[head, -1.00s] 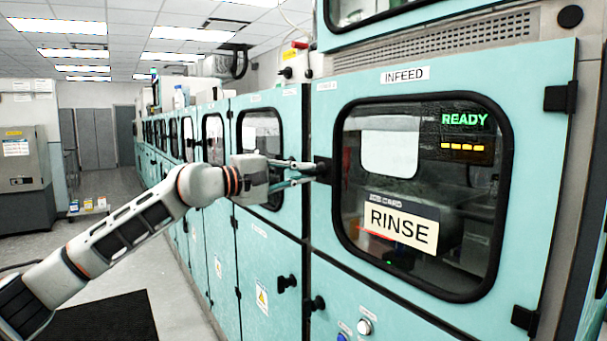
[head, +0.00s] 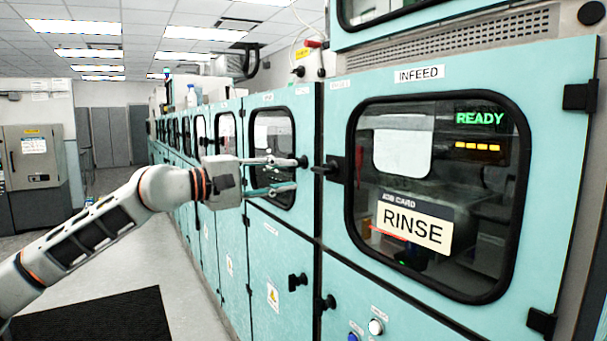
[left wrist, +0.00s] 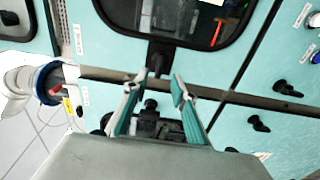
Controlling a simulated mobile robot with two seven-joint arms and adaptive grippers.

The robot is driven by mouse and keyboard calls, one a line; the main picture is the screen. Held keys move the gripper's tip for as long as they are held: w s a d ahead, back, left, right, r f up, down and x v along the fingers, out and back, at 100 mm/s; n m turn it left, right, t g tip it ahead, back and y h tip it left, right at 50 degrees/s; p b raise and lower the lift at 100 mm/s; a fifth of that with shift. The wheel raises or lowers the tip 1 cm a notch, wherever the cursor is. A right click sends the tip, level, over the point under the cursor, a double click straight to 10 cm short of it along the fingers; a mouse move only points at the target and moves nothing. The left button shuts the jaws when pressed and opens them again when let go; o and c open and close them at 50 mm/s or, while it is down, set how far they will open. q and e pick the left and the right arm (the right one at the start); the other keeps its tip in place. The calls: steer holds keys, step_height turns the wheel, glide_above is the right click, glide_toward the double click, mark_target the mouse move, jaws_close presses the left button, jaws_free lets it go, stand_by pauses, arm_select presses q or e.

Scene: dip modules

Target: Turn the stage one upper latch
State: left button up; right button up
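The black upper latch (head: 303,162) sits at the right edge of the narrow door (head: 285,225) left of the INFEED door. I take it for the stage one upper latch; that door's label is too small to read. My left gripper (head: 281,174) is open in front of this latch, its two fingers spread. In the left wrist view, the dark latch (left wrist: 150,104) shows between the open fingers (left wrist: 155,88), with no clear contact. My right gripper is not in view.
The INFEED door's black latch (head: 328,169) sticks out just right of the upper latch; it also shows beyond the fingertips in the left wrist view (left wrist: 157,58). Lower knobs (head: 297,281) sit below. Open floor and a dark mat (head: 95,318) lie left.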

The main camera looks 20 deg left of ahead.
arm_select(q)
steer(key=v, duration=0.3)
steer(key=shift+s+a, duration=0.1)
steer(key=shift+s, duration=0.05)
stand_by(0.4)
steer(key=s+d+f+n+h, duration=0.1)
steer(key=d+f+n+h, duration=0.1)
steer(key=d+f+n, duration=0.65)
steer(key=s+d+f+n+h, duration=0.2)
steer(key=d+f+n, duration=0.3)
steer(key=f+n, duration=0.6)
step_height(320, 180, down, 12)
steer(key=s+n+t+y, duration=0.2)
steer(key=n+y, duration=0.1)
steer(key=n, duration=0.7)
steer(key=s+a+f+n+g+y, duration=0.1)
steer(key=s+f+n+y, duration=0.4)
steer(key=f+n, duration=0.5)
steer(key=s+a+f+n+y, duration=0.1)
steer(key=s+f+n+y, duration=0.1)
steer(key=s+f+n, duration=0.8)
steer(key=s+a+f+n+g+y, duration=0.1)
steer(key=s+f+n+g, duration=0.3)
steer(key=s+f+n, duration=0.4)
steer(key=s+f+y+p, duration=0.1)
steer(key=s+f, duration=0.3)
steer(key=f, duration=0.4)
steer(key=shift+s+f+g, duration=0.2)
steer(key=shift+s+g, duration=0.2)
